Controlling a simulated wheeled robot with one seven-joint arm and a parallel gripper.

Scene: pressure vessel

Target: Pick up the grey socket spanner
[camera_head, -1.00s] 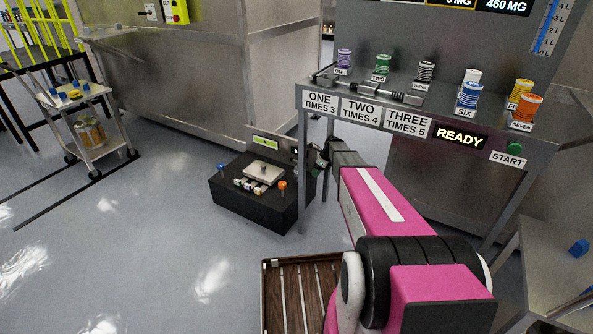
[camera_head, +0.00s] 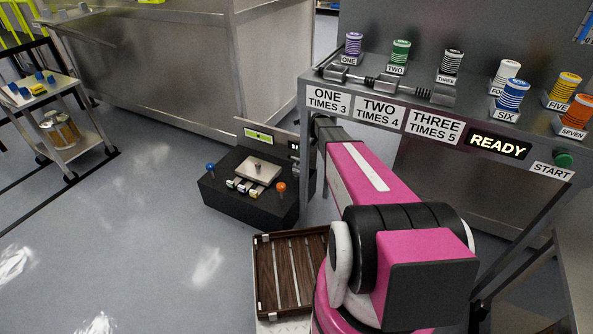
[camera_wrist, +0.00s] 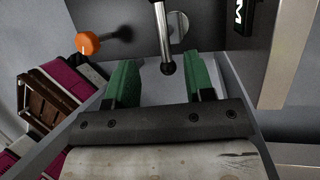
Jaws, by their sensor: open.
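A grey metal bar with thick grey pieces along it (camera_head: 385,84) lies on the shelf of the console at the upper right of the head view. I cannot tell for sure whether it is the grey socket spanner. In the wrist view my gripper (camera_wrist: 150,50) is open, with two green fingers apart. A thin grey rod with a dark rounded tip (camera_wrist: 162,38) shows between or beyond the fingers, beside a round metal disc. I cannot tell whether it touches them. In the head view my pink arm hides most of the gripper, low beside the console leg.
A black box (camera_head: 250,205) with blue and orange knobs stands on the floor by the console leg. An orange knob (camera_wrist: 88,43) shows in the wrist view. A slatted wooden tray (camera_head: 290,275) lies nearby. Several coloured spools stand on the console (camera_head: 510,125).

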